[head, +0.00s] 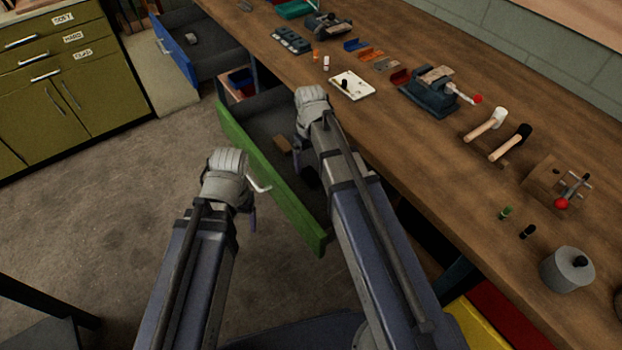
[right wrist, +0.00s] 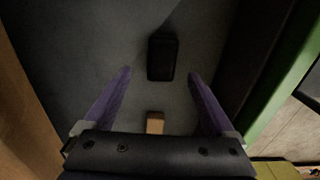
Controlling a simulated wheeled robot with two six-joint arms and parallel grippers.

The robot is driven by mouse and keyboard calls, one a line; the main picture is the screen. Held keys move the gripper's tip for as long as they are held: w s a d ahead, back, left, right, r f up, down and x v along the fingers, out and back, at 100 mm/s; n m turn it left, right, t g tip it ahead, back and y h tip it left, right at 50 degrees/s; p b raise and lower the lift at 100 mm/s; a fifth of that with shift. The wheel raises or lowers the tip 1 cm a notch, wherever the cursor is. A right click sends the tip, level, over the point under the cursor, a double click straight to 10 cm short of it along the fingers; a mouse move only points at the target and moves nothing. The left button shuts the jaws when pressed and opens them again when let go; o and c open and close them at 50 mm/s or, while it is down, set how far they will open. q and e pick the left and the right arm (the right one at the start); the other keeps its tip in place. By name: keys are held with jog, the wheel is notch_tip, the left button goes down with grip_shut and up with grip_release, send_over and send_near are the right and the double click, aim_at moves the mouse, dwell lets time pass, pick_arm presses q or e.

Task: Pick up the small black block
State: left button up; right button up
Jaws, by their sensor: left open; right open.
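The small black block (right wrist: 162,57) lies on the grey floor of an open drawer in the right wrist view. I cannot make it out in the head view, where my right arm covers part of the drawer. My right gripper (right wrist: 159,76) is open and empty, pointing down into the drawer. Its two purple fingers are apart, with the block between and just beyond their tips in the picture. In the head view my right gripper (head: 297,148) is over the green-fronted drawer (head: 265,180). My left gripper (head: 252,218) is open outside the drawer front, near its white handle.
A small wooden block (right wrist: 155,122) lies in the same drawer, near the black block. The drawer walls stand close on both sides. The workbench (head: 440,150) with several tools runs along the right. A blue drawer (head: 175,50) is open farther back.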

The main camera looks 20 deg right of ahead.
aim_at(311, 174)
jog(key=f+b, duration=0.2)
jog(key=f, duration=0.1)
jog(key=f+b, duration=0.1)
jog(key=shift+s+f, duration=0.15)
jog(key=shift+s, duration=0.15)
grip_shut()
dwell(0.5)
